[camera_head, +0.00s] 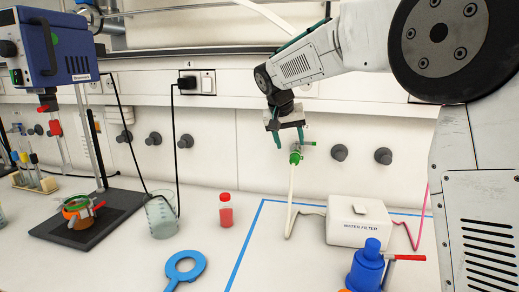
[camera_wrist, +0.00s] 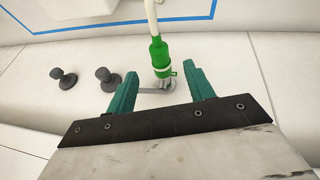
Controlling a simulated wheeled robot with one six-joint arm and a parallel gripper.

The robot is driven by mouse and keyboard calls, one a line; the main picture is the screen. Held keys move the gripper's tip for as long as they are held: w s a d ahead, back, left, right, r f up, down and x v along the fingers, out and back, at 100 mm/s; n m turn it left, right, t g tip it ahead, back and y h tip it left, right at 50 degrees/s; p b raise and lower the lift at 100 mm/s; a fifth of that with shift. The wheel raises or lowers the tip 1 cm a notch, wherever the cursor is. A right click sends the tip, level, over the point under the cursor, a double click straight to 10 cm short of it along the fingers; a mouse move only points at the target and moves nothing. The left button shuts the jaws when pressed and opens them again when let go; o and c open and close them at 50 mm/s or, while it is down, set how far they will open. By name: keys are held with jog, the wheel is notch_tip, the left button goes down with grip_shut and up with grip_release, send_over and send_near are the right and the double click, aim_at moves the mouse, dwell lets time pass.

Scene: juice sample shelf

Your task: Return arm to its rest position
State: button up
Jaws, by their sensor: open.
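My gripper (camera_head: 287,136) hangs at the end of my arm in front of the white wall panel, right of centre in the head view. In the wrist view its two green fingers (camera_wrist: 160,92) are spread apart. A green tap fitting (camera_head: 296,155) with a white hose (camera_head: 291,200) is just below the fingers in the head view. In the wrist view the green fitting (camera_wrist: 158,55) shows beyond and between the fingers. Nothing is visibly held. Whether a finger touches the fitting cannot be told.
A white water filter box (camera_head: 360,222), a blue device (camera_head: 367,265), a red-capped bottle (camera_head: 226,211), a blue ring tool (camera_head: 185,268) and a beaker (camera_head: 161,215) stand on the bench. A blue stirrer (camera_head: 55,48) is at left. Dark knobs (camera_head: 340,152) stick out of the wall.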

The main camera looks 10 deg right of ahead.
jog(key=s+d+f+n+y, duration=0.1)
jog(key=s+f, duration=0.1)
jog(key=s, duration=1.3)
jog(key=s+d+f+n+g+y, duration=0.1)
jog(key=s+d+f, duration=0.1)
jog(key=s, duration=1.3)
jog(key=s+d+f+n+g+y, duration=0.1)
jog(key=s+f, duration=0.3)
jog(key=s, duration=1.1)
jog(key=shift+s+d+f+y, duration=0.2)
jog(key=shift+d+y, duration=0.1)
jog(key=shift+d, duration=0.15)
